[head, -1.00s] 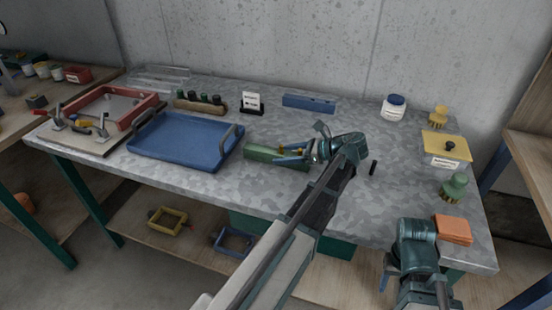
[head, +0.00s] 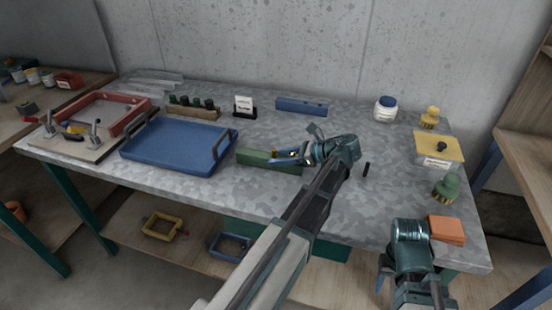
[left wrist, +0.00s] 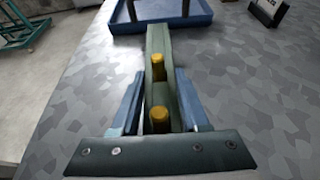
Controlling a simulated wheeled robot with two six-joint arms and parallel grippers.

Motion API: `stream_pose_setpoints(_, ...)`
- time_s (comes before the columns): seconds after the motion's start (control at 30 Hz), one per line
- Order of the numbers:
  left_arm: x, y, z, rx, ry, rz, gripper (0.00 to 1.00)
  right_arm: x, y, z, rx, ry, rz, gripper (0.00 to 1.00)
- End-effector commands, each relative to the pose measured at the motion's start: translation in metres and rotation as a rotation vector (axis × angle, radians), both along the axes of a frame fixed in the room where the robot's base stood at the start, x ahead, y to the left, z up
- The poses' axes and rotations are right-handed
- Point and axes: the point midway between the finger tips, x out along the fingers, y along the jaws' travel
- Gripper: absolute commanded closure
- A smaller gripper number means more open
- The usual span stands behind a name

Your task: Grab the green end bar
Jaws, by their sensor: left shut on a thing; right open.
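The green end bar (head: 256,157) lies on the grey mottled worktable, just right of the blue tray. It also shows in the left wrist view (left wrist: 158,50), running away from the camera with two yellow pegs on it. My left gripper (head: 290,156) is shut on the bar near its right end. In the left wrist view its blue fingers (left wrist: 160,103) stand on either side of the bar. My right gripper (head: 384,278) is at the table's front right edge, well apart from the bar, open and largely hidden by its own wrist.
The blue tray (head: 172,165) stands left of the bar, close to its far end. A blue bar (head: 302,106) lies at the back. The table middle is clear.

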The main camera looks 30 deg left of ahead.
Motion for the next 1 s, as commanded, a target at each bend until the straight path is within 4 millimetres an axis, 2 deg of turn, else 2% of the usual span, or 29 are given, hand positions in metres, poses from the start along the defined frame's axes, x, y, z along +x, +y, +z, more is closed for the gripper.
stream_pose_setpoints(0.53, 0.0, 0.0, 0.038, 0.003, 0.0, 0.0, 1.0, 0.0, 0.0, 0.038, 0.0, 0.0, 0.0, 0.49)
stream_pose_setpoints(0.77, -0.031, -0.008, 0.037, 0.002, -0.001, -0.001, 1.0, 0.0, 0.0, 0.036, 0.0, 0.0, -0.001, 0.49)
stream_pose_setpoints(1.0, -0.078, -0.022, 0.042, 0.003, 0.0, -0.002, 1.0, 0.0, 0.0, 0.041, 0.0, 0.0, -0.001, 0.49)
